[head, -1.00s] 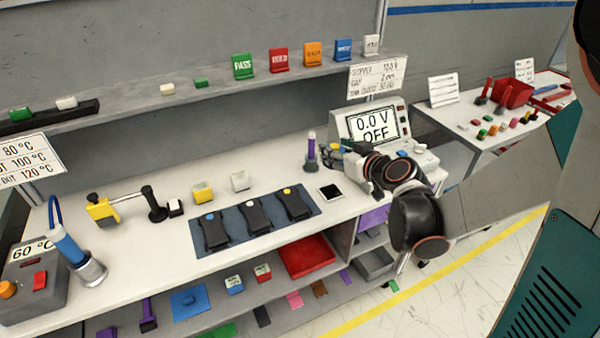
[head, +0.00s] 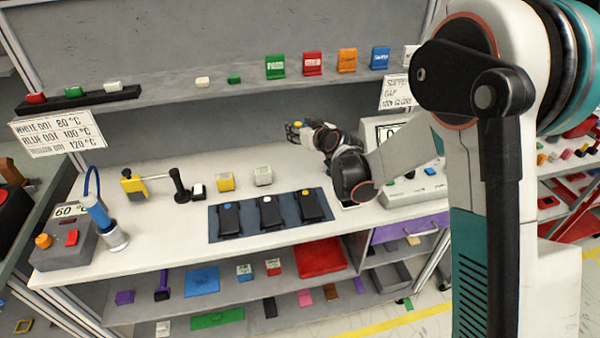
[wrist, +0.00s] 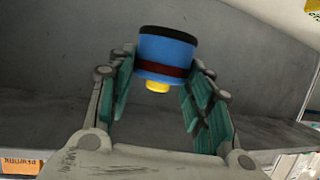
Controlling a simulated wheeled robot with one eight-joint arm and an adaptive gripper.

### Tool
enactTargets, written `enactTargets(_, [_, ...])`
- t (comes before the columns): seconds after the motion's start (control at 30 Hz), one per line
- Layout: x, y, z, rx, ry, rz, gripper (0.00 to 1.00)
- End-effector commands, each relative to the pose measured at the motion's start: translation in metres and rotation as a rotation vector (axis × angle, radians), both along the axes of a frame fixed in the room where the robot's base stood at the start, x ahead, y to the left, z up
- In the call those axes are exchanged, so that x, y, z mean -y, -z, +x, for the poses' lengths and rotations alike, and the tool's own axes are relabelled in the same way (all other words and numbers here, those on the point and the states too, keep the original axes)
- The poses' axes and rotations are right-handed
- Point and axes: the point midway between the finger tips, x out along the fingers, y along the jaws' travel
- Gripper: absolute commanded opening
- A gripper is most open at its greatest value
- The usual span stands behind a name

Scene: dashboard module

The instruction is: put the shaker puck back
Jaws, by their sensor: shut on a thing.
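The puck (wrist: 167,50) is a blue cylinder with a black rim, a dark red band and a small yellow stub. In the wrist view it sits between both finger pads of my gripper (wrist: 162,72), which is shut on it. In the head view my gripper (head: 297,132) is raised above the back of the white bench (head: 150,233), in front of the grey back panel and below the shelf. Only a small part of the puck shows there, with yellow and blue spots.
Three black devices lie on a dark blue mat (head: 219,235). A shelf (head: 180,99) with coloured tags runs above.

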Motion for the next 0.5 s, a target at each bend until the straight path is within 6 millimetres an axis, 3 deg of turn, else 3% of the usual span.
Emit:
enactTargets(0.03, [0.0,0.016,0.001,0.001,0.001,0.0,0.01])
enactTargets(0.3, [0.001,0.079,0.0,0.001,0.001,0.0,0.01])
enactTargets(0.5, [0.001,0.11,0.0,0.001,0.001,0.0,0.01])
